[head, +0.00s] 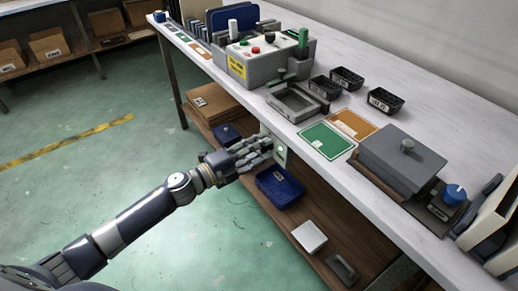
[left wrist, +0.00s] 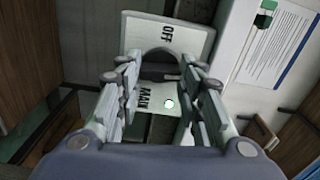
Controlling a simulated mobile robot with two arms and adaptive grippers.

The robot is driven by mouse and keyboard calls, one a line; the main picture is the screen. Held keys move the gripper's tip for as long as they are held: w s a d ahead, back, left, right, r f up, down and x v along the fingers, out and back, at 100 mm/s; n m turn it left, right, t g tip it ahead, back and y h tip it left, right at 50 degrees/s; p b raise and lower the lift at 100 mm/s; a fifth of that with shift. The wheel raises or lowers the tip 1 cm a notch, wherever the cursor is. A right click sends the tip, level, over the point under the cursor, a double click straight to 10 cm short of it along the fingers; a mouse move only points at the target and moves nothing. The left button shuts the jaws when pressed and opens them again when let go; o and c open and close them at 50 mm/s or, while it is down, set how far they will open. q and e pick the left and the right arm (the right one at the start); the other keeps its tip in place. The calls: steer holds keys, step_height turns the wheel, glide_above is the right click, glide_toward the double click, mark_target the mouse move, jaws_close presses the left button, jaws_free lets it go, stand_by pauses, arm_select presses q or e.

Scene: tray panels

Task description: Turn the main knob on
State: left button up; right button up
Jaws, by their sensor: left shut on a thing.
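The main panel (left wrist: 137,32) is a pale plate marked OFF and MAIN in the left wrist view. It is on the bench's front edge, and part of it (head: 281,157) shows in the head view beyond my fingers. A small light (left wrist: 169,104) on it glows whitish green. The dark main knob (left wrist: 158,62) sits between the two labels, partly hidden by my fingers. My left gripper (head: 265,150) is shut on the knob, with its fingers on either side. Which way the knob points is unclear. My right gripper is not in view.
The white bench (head: 447,115) runs along the right, holding a grey control box (head: 260,65), a grey open tray (head: 292,103), green (head: 326,140) and orange cards (head: 352,124) and a lidded grey box (head: 400,160). Blue bins (head: 279,187) sit on the shelf below. The floor at left is clear.

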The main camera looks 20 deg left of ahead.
arm_select(q)
steer(key=shift+m, duration=0.5)
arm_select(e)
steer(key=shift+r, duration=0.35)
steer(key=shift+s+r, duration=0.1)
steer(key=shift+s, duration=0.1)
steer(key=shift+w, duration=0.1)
arm_select(q)
steer(key=o, duration=1)
steer(key=shift+o, duration=0.3)
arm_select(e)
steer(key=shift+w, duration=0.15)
